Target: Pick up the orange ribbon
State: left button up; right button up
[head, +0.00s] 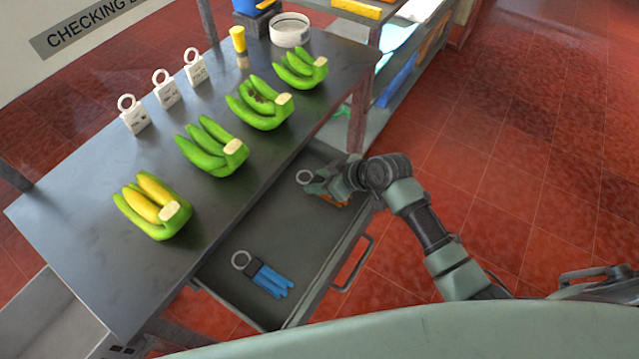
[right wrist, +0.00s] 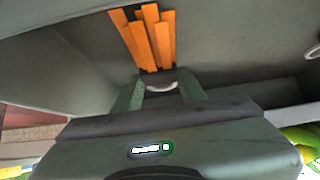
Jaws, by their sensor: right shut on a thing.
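The orange ribbon (right wrist: 148,38) is a bundle of several orange strips gathered at a dark end piece. In the right wrist view its gathered end lies between the fingers of my right gripper (right wrist: 162,88), which is shut on it. In the head view my right gripper (head: 318,188) reaches into the open drawer, and a little of the orange ribbon (head: 334,202) shows beneath it. A pale ring (head: 304,177) shows beside the gripper. My left gripper is not in view.
The open drawer (head: 222,267) also holds a blue ribbon bundle (head: 268,278) with a ring. The drawer handle (head: 352,264) sticks out to the right.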

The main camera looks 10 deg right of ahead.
notch_tip(320, 180, up, 18)
jog(key=shift+r, duration=0.15)
dwell(1.0)
